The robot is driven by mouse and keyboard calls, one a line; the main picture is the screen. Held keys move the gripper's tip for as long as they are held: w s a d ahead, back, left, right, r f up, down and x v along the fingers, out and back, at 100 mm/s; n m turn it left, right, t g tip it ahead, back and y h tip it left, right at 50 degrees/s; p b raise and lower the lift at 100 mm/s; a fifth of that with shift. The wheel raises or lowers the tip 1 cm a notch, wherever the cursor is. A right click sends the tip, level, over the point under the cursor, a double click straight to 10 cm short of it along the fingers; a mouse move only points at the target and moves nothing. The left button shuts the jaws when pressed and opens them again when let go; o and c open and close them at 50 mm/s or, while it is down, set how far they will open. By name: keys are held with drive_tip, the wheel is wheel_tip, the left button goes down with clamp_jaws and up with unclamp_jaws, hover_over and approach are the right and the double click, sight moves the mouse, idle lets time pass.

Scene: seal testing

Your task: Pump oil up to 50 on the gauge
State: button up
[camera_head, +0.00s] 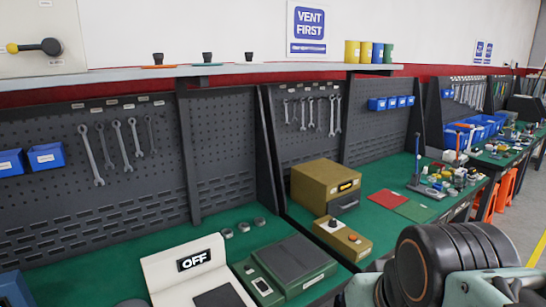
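No gauge can be made out clearly in this view. My gripper is not in view; only thick dark and pale links of my arm show at the lower right, covering part of the bench front.
A white panel marked OFF (176,262) and a green instrument (285,268) sit on the near bench. Red and green mats (388,199) lie flat. Pegboards with wrenches (92,155) stand behind. A VENT FIRST sign (308,26) hangs above. Orange stands (505,185) are right.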

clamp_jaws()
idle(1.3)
